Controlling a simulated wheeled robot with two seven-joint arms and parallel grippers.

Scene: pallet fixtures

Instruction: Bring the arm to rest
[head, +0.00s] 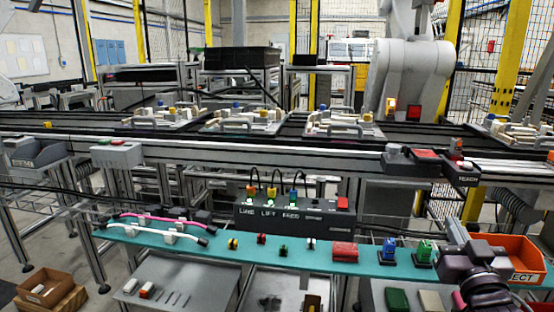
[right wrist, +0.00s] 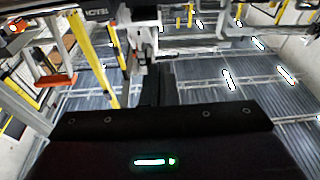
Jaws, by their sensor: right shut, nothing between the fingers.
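My right gripper (head: 462,248) is at the lower right of the head view, in front of the right end of the teal shelf and beside the orange bin. It is shut and holds nothing. In the right wrist view, a dark body with a green light (right wrist: 158,161) fills the bottom, and the camera looks toward the ceiling and upper structures. My left gripper is not in view.
The teal shelf (head: 219,252) carries cables, small connectors, a red block (head: 345,251), and blue (head: 389,249) and green (head: 424,251) pieces. An orange bin (head: 524,257) stands close to my right gripper. A conveyor with loaded pallets (head: 342,127) runs behind.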

